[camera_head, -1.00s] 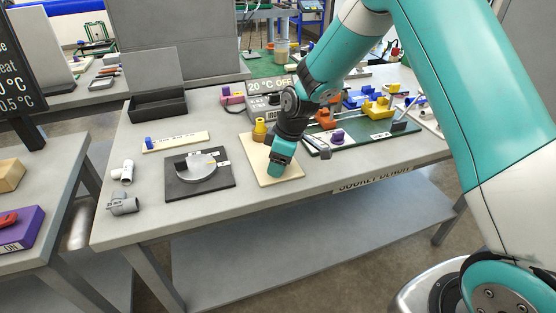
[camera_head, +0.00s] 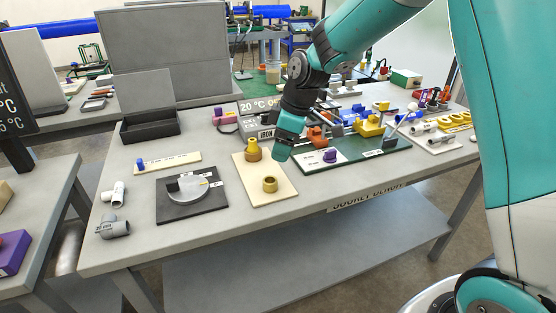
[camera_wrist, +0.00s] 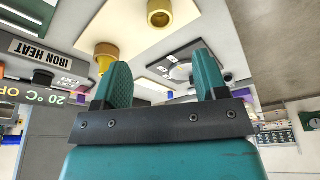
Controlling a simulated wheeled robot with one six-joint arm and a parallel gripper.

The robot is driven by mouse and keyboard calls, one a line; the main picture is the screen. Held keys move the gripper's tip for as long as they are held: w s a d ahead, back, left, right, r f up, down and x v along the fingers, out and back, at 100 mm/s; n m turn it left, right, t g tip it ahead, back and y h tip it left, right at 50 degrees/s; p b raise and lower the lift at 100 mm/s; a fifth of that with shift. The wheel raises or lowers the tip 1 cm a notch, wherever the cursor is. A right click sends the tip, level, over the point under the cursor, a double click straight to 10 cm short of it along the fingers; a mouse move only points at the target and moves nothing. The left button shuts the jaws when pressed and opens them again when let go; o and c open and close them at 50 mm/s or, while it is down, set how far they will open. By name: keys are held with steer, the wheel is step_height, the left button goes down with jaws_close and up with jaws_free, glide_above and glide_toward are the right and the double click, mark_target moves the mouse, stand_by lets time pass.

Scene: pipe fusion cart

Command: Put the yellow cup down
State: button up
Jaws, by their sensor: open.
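The yellow cup (camera_head: 270,184) stands upright on the front part of a cream board (camera_head: 283,195) on the bench, its open top showing. It also shows in the wrist view (camera_wrist: 159,13) near the top edge. A second yellow piece (camera_head: 253,150), wide at the base with a narrower top, stands at the back of the same board; it appears in the wrist view (camera_wrist: 105,56) too. My gripper (camera_wrist: 160,80) is open with nothing between its fingers. In the head view it (camera_head: 281,153) hangs to the right of the board, apart from both yellow pieces.
A black plate with a grey disc (camera_head: 188,190) lies left of the board. A green board (camera_head: 376,149) with a purple piece (camera_head: 330,156) and clamps lies right. The 20 °C heater box (camera_head: 258,118) stands behind. Grey fittings (camera_head: 113,227) sit at the bench's left end.

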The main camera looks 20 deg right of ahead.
steer(key=s+a+r+m, duration=0.1)
steer(key=s+a+r, duration=0.1)
steer(key=s, duration=0.7)
steer(key=s+a+r+m+g+y, duration=0.1)
steer(key=s+a+r+m, duration=0.1)
steer(key=s, duration=0.8)
steer(key=s+a+r+m, duration=0.2)
steer(key=s+a+r, duration=0.1)
steer(key=s, duration=0.7)
steer(key=shift+a+r+g, duration=0.15)
steer(key=shift+r+g, duration=0.15)
steer(key=shift+r, duration=0.4)
steer(key=shift+w, duration=0.1)
